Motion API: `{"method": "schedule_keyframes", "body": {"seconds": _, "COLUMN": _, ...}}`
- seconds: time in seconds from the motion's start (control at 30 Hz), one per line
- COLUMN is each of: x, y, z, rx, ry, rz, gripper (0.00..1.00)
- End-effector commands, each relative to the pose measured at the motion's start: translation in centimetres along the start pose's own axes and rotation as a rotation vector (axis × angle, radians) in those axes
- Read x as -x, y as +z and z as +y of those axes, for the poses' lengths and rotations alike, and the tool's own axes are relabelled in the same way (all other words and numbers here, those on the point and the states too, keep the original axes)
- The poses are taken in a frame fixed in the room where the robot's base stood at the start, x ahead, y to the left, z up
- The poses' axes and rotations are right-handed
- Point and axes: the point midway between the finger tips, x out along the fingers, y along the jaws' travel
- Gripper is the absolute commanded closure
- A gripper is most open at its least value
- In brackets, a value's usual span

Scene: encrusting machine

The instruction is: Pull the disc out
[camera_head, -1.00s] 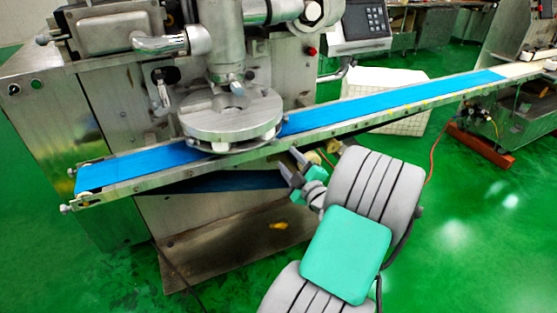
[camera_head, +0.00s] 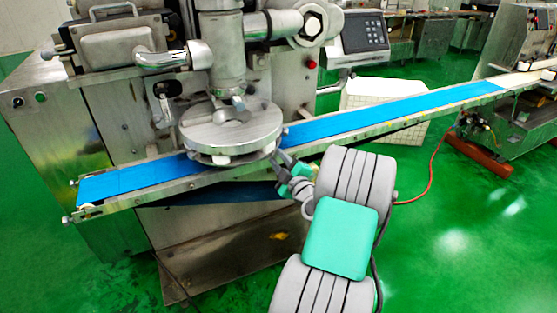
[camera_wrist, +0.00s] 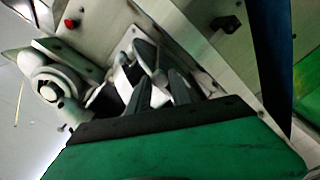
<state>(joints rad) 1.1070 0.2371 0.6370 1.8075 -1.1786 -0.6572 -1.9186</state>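The disc (camera_head: 228,131) is a round grey metal plate with a notch in its top. It sits level over the blue conveyor belt, under the machine's vertical metal column (camera_head: 227,65). A thinner lower layer shows under its rim. My gripper (camera_head: 281,170) is just right of and below the disc's right front rim, pointing at it. Its two dark fingers look spread, with nothing between them in the head view. In the wrist view the fingers (camera_wrist: 158,88) are apart, with pale metal parts beyond them. I cannot tell there whether they touch the disc.
The blue conveyor belt (camera_head: 400,108) runs past the disc from lower left to upper right, with a metal side rail close to my gripper. A control panel (camera_head: 365,32) and a white crate (camera_head: 385,95) stand behind. Green floor is open at the right front.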

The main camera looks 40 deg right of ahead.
Motion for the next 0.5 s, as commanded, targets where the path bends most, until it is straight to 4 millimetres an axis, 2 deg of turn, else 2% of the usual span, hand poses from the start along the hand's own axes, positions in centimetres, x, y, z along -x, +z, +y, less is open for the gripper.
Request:
{"method": "schedule_keyframes", "body": {"seconds": 0.03, "x": 0.01, "y": -0.01, "z": 0.0, "rx": 0.0, "ry": 0.0, "rz": 0.0, "gripper": 0.79}}
{"method": "schedule_keyframes", "body": {"seconds": 0.3, "x": 0.01, "y": -0.01, "z": 0.0, "rx": 0.0, "ry": 0.0, "rz": 0.0, "gripper": 1.0}}
{"method": "schedule_keyframes", "body": {"seconds": 0.5, "x": 0.01, "y": -0.02, "z": 0.0, "rx": 0.0, "ry": 0.0, "rz": 0.0, "gripper": 1.0}}
